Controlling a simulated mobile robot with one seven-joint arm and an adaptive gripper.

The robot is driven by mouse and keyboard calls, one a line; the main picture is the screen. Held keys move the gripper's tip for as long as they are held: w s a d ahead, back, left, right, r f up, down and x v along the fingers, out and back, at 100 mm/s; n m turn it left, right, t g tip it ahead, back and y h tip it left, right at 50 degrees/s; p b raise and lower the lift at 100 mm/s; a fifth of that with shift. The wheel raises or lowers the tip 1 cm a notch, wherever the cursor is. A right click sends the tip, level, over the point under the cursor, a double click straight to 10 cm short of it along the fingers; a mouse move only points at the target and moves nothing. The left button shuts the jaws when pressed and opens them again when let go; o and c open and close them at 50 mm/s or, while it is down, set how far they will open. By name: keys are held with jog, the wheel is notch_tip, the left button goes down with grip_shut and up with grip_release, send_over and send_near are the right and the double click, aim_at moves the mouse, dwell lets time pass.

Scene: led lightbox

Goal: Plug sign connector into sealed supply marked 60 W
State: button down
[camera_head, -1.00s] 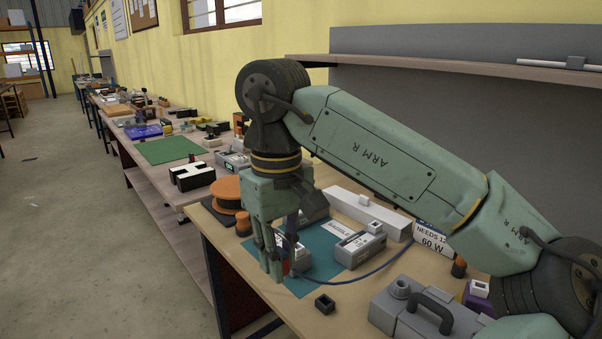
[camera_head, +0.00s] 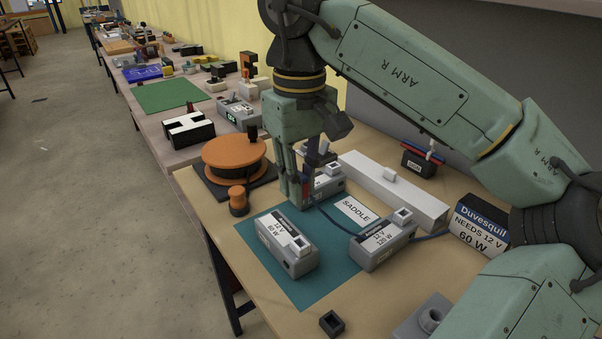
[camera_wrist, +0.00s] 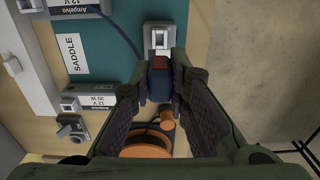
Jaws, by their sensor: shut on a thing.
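My gripper (camera_head: 303,203) is shut on the sign connector (camera_wrist: 160,78), a small dark blue piece with a red-brown part. A blue cable (camera_head: 328,217) trails from it to the right. The supply marked 12 V 60 W (camera_head: 283,252) lies on the front left of the teal mat, with a white socket (camera_head: 299,243) on its near end. In the head view my gripper is behind this supply. Fingers partly hide the connector in the head view.
A 12 V 120 W supply (camera_head: 383,246) stands on the mat's right. Another supply (camera_head: 328,183), marked 30 W in the wrist view (camera_wrist: 92,101), is behind my gripper. An orange spool (camera_head: 234,153) stands left. A sign box (camera_head: 480,228) reads NEEDS 12 V 60 W.

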jog(key=shift+s+f, duration=0.1)
jog(key=shift+f, duration=0.05)
jog(key=shift+f+b, duration=2.25)
jog(key=shift+f, duration=1.6)
jog(key=shift+p, duration=0.45)
jog(key=shift+f+b, duration=0.75)
jog(key=shift+f, duration=0.15)
